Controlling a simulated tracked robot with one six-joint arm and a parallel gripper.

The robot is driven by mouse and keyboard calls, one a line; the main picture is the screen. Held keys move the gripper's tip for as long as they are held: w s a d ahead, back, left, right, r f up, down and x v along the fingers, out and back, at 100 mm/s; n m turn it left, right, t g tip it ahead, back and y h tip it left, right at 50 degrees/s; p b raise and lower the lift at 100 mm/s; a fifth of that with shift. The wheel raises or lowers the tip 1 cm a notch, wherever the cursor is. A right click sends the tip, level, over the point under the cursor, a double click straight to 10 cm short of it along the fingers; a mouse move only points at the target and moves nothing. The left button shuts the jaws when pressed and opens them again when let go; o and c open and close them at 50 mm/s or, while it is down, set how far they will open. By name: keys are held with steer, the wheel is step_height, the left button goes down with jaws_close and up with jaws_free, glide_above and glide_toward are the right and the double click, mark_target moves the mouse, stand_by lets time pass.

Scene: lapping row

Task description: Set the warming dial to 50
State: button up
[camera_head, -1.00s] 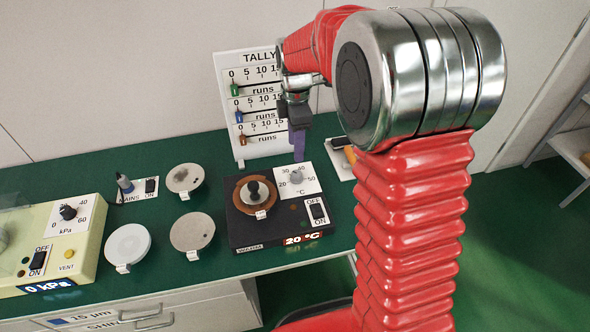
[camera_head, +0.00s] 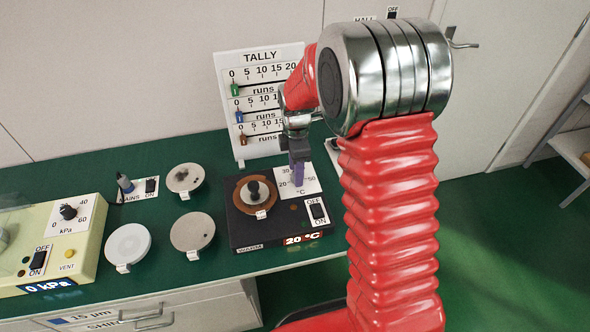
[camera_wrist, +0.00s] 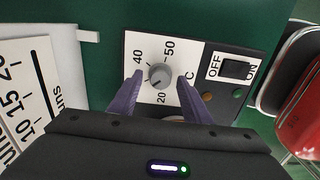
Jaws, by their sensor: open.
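The warming dial (camera_wrist: 159,76) is a small grey knob on a white scale plate, marked 20, 40 and 50 in the wrist view. Which way its pointer faces is hard to tell. My gripper (camera_wrist: 159,80) is open, with one purple finger on each side of the knob; contact is not clear. In the head view my gripper (camera_head: 298,176) is over the scale plate (camera_head: 313,184) and hides the knob. The black warmer (camera_head: 270,236) has a display (camera_head: 302,239) that reads 20 °C.
An OFF/ON switch (camera_head: 317,211) sits in front of the dial. The tally board (camera_head: 222,75) stands behind. A kPa unit (camera_head: 85,240) is at far left.

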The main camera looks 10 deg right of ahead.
steer(key=shift+c, duration=0.6)
steer(key=c, duration=0.9)
steer(key=shift+a, duration=0.15)
